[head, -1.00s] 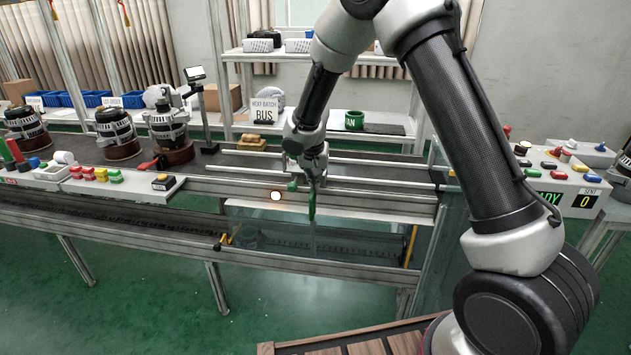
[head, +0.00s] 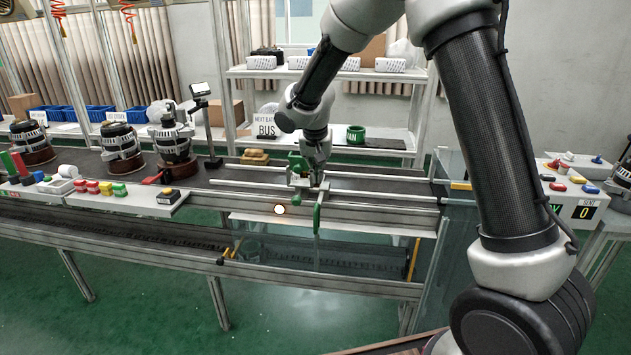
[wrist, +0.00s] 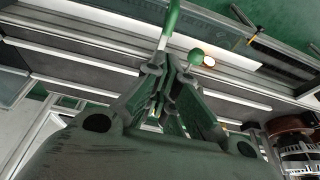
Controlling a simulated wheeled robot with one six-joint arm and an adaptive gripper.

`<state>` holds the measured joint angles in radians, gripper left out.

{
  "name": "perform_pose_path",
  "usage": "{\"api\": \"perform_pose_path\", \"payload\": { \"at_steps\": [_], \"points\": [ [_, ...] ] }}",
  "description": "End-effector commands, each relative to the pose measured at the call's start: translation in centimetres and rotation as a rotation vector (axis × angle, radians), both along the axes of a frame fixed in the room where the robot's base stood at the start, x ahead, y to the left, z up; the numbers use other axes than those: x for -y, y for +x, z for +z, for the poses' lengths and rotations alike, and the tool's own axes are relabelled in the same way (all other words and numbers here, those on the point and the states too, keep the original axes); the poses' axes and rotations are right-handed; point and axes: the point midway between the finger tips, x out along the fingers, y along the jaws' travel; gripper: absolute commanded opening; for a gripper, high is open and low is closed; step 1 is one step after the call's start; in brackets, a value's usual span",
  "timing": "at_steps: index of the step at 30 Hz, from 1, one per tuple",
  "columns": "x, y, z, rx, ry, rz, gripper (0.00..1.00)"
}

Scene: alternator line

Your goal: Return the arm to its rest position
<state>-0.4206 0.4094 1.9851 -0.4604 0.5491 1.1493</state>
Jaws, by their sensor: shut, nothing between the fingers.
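My gripper (head: 304,176) is at the end of my arm, over the front rail of the conveyor (head: 345,183) in the head view. In the wrist view its green fingers (wrist: 172,62) are together with nothing between them. A green-handled lever (head: 317,216) stands at the conveyor's front edge, just below and beside the gripper. In the wrist view the green handle (wrist: 172,18) shows beyond the fingertips. I cannot tell whether the fingers touch it. My arm is bent, with its elbow raised above the line.
Several alternators (head: 172,142) stand on the left of the belt. A button panel (head: 120,194) is at the front left. A clear guard panel (head: 452,215) and a counter box (head: 572,192) stand to the right. A shelf (head: 330,73) with parts is behind.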

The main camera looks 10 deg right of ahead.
Motion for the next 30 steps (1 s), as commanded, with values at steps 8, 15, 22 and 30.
{"api": "perform_pose_path", "payload": {
  "at_steps": [8, 15, 22, 30],
  "points": [
    [0.0, 0.0, 0.1, 0.0, 0.0, 0.0, 0.0],
    [0.5, -0.6, -0.1, -0.04, -0.057, 0.122, 0.0],
    [4.2, -8.6, -0.8, -0.264, -0.151, 0.38, 0.0],
    [10.3, -18.6, 5.0, -0.342, -0.11, 0.526, 0.0]
  ]
}}
